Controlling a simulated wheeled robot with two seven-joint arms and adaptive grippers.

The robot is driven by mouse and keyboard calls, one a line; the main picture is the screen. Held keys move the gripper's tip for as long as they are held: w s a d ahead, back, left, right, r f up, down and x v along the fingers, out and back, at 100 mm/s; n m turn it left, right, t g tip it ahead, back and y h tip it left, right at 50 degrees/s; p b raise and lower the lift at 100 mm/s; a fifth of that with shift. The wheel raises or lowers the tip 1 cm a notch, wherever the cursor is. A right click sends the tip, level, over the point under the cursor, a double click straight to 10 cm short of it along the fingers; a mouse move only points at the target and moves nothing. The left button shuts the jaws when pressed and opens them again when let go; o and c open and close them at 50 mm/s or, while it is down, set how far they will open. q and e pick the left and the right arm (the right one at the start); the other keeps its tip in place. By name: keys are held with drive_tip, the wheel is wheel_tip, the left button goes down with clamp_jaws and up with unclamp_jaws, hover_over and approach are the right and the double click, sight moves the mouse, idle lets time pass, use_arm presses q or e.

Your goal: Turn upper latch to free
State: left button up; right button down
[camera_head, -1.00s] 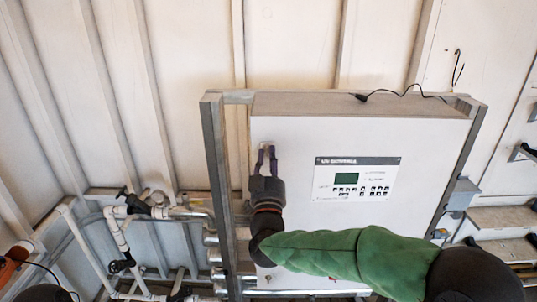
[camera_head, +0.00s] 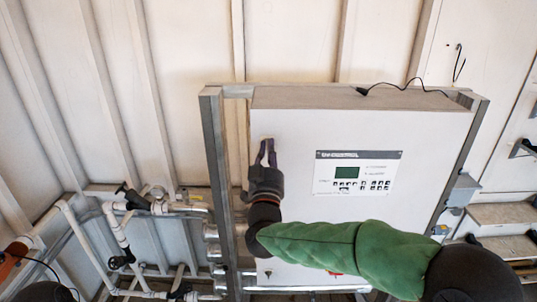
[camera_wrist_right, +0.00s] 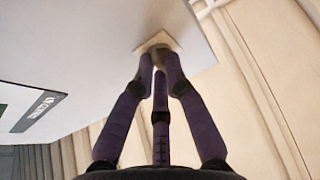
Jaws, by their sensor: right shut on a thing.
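The upper latch (camera_wrist_right: 157,42) sits near the upper left corner of the white control cabinet (camera_head: 300,125). In the right wrist view it shows as a small pale plate, and its middle is hidden behind my fingertips. My right gripper (camera_wrist_right: 161,66) has its purple fingers drawn together at the plate, shut on the latch. In the head view the right gripper (camera_head: 266,150) points up the cabinet's front face, near its left edge. How far the latch is turned I cannot tell. My left gripper is not in view.
A grey metal frame (camera_head: 216,160) stands along the cabinet's left side. A display panel (camera_head: 356,173) with keys is right of the gripper. White pipes with black valves (camera_head: 135,198) are at the lower left. A black cable (camera_head: 405,86) lies over the cabinet top.

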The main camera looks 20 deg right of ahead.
drive_tip(key=m+h+b, duration=0.1)
drive_tip(key=m+b, duration=0.1)
drive_tip(key=m+g+h+b, duration=0.1)
drive_tip(key=m+b, duration=0.1)
drive_tip(key=m+g+b, duration=0.1)
drive_tip(key=m+b, duration=0.1)
drive_tip(key=m, duration=0.1)
drive_tip(key=shift+a+f+h, duration=0.2)
drive_tip(key=shift+f+h, duration=0.05)
drive_tip(key=shift+h, duration=0.15)
drive_tip(key=m+g+h+b, duration=0.1)
drive_tip(key=m, duration=0.3)
drive_tip(key=m+g+h+b, duration=0.1)
drive_tip(key=m+g+b, duration=0.1)
drive_tip(key=m, duration=0.3)
drive_tip(key=shift+w+a+r+g, duration=0.1)
drive_tip(key=shift+a+r+g, duration=0.1)
drive_tip(key=shift+g, duration=0.1)
drive_tip(key=m, duration=0.2)
drive_tip(key=m+g, duration=0.1)
drive_tip(key=m, duration=0.2)
drive_tip(key=shift+r+g+y+b, duration=0.15)
drive_tip(key=shift+g+y+b, duration=0.15)
drive_tip(key=shift+y, duration=0.1)
drive_tip(key=c, duration=1.6)
unclamp_jaws()
drive_tip(key=shift+o, duration=0.2)
drive_tip(key=shift+a, duration=0.1)
